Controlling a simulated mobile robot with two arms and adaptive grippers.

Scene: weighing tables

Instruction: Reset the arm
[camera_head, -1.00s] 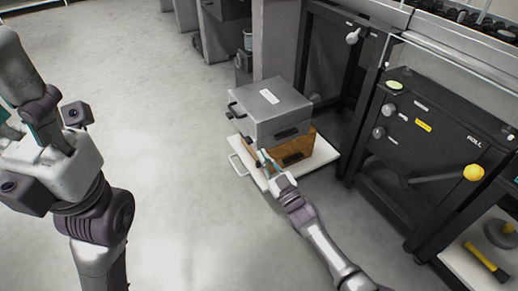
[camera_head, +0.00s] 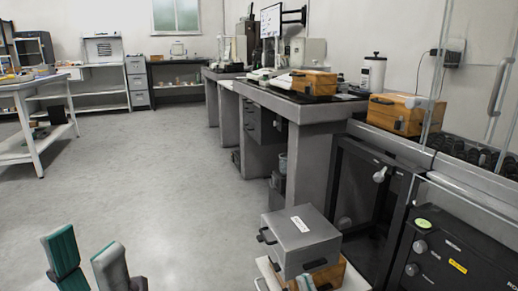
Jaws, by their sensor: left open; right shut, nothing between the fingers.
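My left gripper (camera_head: 88,260) shows at the bottom left of the head view. Its two teal-and-grey fingers point up and stand apart, with nothing between them. The rest of my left arm is below the picture. Only the fingertips of my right gripper (camera_head: 306,283) show, at the bottom edge in front of the stacked boxes. They are shut and hold nothing. I cannot tell whether they touch a box. The rest of my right arm is out of view.
A grey metal box (camera_head: 299,240) sits on a wooden box (camera_head: 331,273) on a low white platform (camera_head: 265,270). Black cabinets (camera_head: 455,255) stand at the right. Weighing tables (camera_head: 290,106) run behind. The floor (camera_head: 160,185) at left is clear.

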